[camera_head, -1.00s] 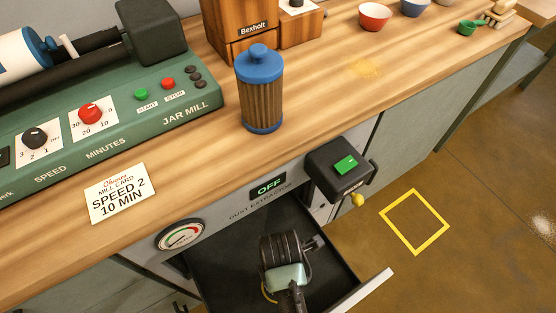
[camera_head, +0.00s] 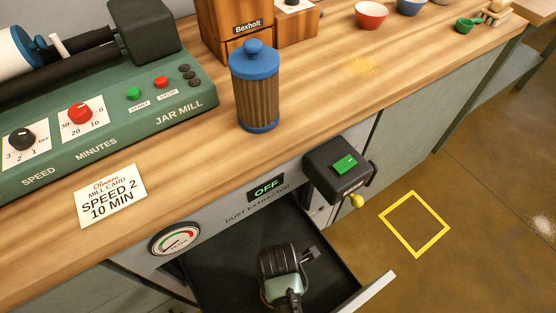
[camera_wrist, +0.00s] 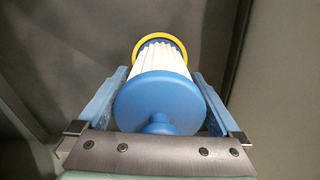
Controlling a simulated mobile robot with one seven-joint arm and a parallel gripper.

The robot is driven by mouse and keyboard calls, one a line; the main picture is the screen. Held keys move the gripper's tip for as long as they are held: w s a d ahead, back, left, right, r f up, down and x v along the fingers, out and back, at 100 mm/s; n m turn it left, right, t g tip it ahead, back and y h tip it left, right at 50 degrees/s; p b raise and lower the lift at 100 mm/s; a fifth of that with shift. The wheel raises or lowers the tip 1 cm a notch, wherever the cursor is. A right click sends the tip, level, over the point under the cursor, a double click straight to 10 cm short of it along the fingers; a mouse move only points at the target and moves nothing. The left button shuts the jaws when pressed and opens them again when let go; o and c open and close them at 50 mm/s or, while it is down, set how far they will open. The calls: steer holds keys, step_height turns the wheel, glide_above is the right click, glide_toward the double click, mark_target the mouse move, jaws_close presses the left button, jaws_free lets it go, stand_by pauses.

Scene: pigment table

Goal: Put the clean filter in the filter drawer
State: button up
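The clean filter shows in the wrist view: white pleats (camera_wrist: 160,55), a blue end cap with a knob facing me and a yellow ring at the far end. My gripper (camera_wrist: 160,95) has one finger on each side of it and appears shut on it. In the head view my gripper (camera_head: 282,290) is over the open filter drawer (camera_head: 215,265), low in the picture; the filter is hidden there. The drawer is dark inside, pulled out below the dust extractor panel. A brown-pleated filter with blue caps (camera_head: 256,90) stands upright on the bench.
The switch box (camera_head: 338,170) with a green button juts out right of the drawer. The extractor display (camera_head: 266,187) reads OFF. The jar mill (camera_head: 110,110) and a mill card (camera_head: 110,196) are on the bench. A yellow square (camera_head: 414,224) marks clear floor.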

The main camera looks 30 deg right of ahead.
steer(key=shift+r, duration=0.1)
step_height(320, 180, up, 12)
steer(key=p, duration=0.4)
steer(key=shift+r, duration=0.1)
stand_by(0.4)
